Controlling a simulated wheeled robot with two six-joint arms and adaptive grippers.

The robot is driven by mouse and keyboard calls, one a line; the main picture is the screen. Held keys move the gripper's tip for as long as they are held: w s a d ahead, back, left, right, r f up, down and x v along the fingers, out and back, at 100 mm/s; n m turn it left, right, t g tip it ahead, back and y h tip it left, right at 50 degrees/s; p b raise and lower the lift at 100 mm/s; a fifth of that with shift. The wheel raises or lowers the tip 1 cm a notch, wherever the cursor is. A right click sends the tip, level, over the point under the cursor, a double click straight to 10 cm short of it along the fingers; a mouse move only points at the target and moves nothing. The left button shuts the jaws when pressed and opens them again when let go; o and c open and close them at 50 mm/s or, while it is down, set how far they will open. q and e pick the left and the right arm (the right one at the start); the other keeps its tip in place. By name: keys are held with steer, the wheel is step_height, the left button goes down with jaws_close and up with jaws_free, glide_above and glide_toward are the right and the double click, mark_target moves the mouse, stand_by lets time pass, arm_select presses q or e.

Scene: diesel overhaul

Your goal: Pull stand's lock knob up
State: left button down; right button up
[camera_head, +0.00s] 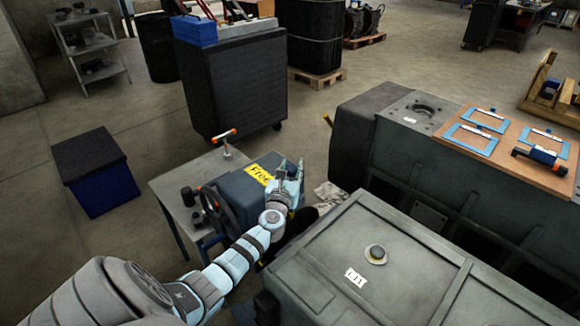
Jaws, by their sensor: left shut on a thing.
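The stand (240,187) is a blue-grey box with a dark handwheel (217,208) on its near left side. A yellow label (260,174) reading "Free" is on its top. My left gripper (291,170) is at the right end of the stand, just right of the label, with its fingers pointing away from me. It is shut on what appears to be the lock knob, which the fingers hide almost fully. I cannot tell how high the knob sits. My right gripper is out of view.
A grey table (172,187) beside the stand carries an orange-handled tool (224,136). A large grey cover marked 111 (330,240) is close on the right. The engine block (350,140) lies beyond, with a wooden board (487,165) on it. Open floor is at left.

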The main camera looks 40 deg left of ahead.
arm_select(q)
steer(key=c, duration=1.2)
jaws_free()
steer(key=shift+r, duration=0.25)
steer(key=shift+s+d, duration=0.1)
steer(key=shift+s, duration=0.05)
steer(key=v, duration=1.1)
steer(key=shift+s+d+f, duration=0.15)
steer(key=shift+s+d, duration=0.05)
steer(key=shift+s, duration=0.1)
